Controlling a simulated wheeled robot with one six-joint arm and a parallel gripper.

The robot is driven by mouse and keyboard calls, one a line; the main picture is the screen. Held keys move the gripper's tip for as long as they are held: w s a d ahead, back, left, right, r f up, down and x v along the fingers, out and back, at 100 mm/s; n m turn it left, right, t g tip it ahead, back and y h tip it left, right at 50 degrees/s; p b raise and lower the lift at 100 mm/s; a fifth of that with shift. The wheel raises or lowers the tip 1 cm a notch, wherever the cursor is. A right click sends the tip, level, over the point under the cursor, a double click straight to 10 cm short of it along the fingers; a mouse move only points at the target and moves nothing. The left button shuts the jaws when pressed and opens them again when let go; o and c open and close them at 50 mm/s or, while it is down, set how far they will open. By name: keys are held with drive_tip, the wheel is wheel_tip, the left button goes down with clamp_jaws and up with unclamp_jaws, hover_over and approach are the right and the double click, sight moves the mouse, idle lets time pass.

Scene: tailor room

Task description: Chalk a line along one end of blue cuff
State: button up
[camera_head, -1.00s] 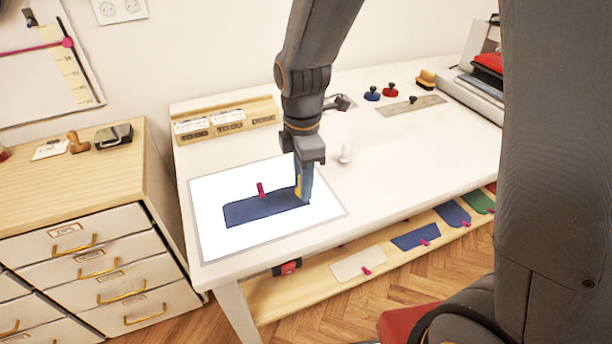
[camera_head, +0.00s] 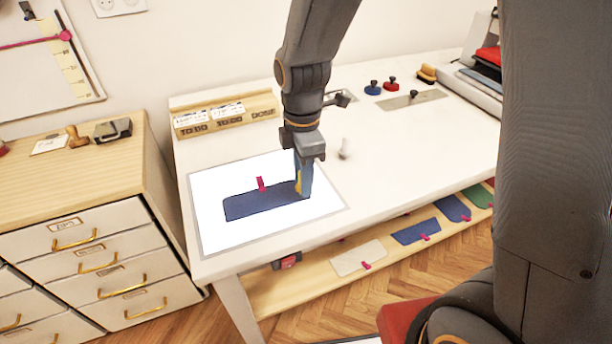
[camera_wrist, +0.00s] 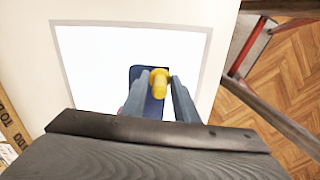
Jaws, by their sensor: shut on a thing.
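The blue cuff (camera_head: 255,204) lies flat on a white lit panel (camera_head: 215,231) with a grey border on the table. A magenta clip (camera_head: 261,184) sits at its far long edge. My gripper (camera_head: 304,190) points down at the cuff's right end. It is shut on a yellow chalk tool (camera_wrist: 159,82), which shows between the fingers in the wrist view. The cuff's end (camera_wrist: 136,72) shows beyond the tool there. Whether the tip touches the cloth I cannot tell. No chalk line is visible on the cuff; the gripper hides part of that end.
A wooden card rack (camera_head: 226,113) stands at the table's back left. A small white object (camera_head: 343,150) stands right of the panel. Blue (camera_head: 373,88) and red (camera_head: 390,84) knobbed items sit farther back. A lower shelf (camera_head: 318,281) holds several clipped cloth pieces. Drawers (camera_head: 84,241) stand at left.

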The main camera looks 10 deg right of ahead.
drive_tip(key=shift+f, duration=0.35)
drive_tip(key=shift+w, duration=0.1)
idle(0.4)
drive_tip(key=shift+w+a, duration=0.2)
drive_tip(key=shift+w, duration=0.3)
drive_tip(key=shift+w, duration=0.1)
drive_tip(key=shift+w+a, duration=0.15)
drive_tip(key=shift+w, duration=0.5)
drive_tip(key=shift+w+a, duration=0.2)
drive_tip(key=shift+w, duration=0.55)
